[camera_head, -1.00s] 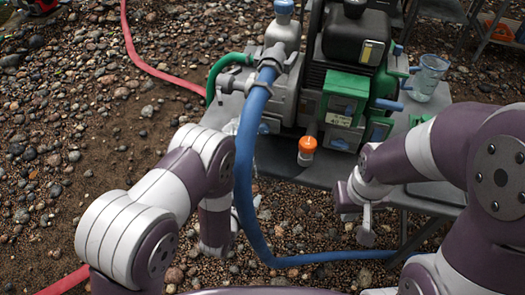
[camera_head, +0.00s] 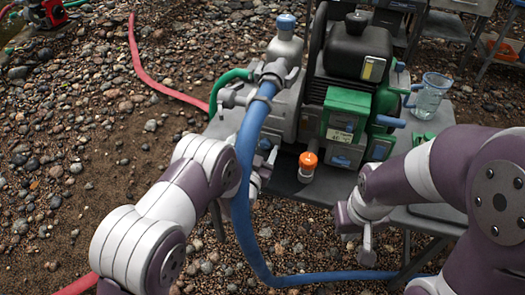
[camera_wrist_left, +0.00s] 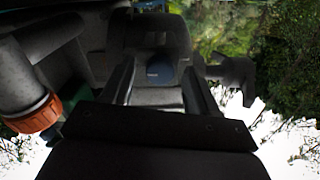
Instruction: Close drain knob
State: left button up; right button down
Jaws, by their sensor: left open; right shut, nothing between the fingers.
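The green and grey motor pump (camera_head: 340,110) stands on a grey table. An orange knob (camera_head: 308,160) tops a short pale fitting at its front. A small blue part (camera_head: 265,145) shows low on the pump, left of it; I cannot tell which is the drain knob. My left gripper (camera_head: 263,168) is by the pump's lower left front, partly behind the blue hose. In the left wrist view its open fingers (camera_wrist_left: 155,85) point at a dark housing with a blue part (camera_wrist_left: 159,72) between them, apart from the fingertips. My right gripper (camera_head: 367,248) is shut and empty in front of the table.
The thick blue hose (camera_head: 241,200) hangs from the pump, close beside my left wrist. A clear jug (camera_head: 431,98) stands on the table's right. An orange-brown ring (camera_wrist_left: 32,115) on a pipe is left of my left fingers.

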pick_arm(q)
jog(key=c, duration=1)
jog(key=shift+c, duration=0.2)
jog(key=shift+n, duration=0.3)
jog(key=n, duration=0.3)
jog(key=shift+n+b, duration=0.3)
jog(key=n, duration=0.4)
jog(key=shift+n+b, duration=0.3)
jog(key=n, duration=0.4)
jog(key=shift+f+n, duration=0.1)
jog(key=shift+n, duration=0.2)
jog(key=shift+n+b, duration=0.5)
jog(key=shift+n, duration=1.7)
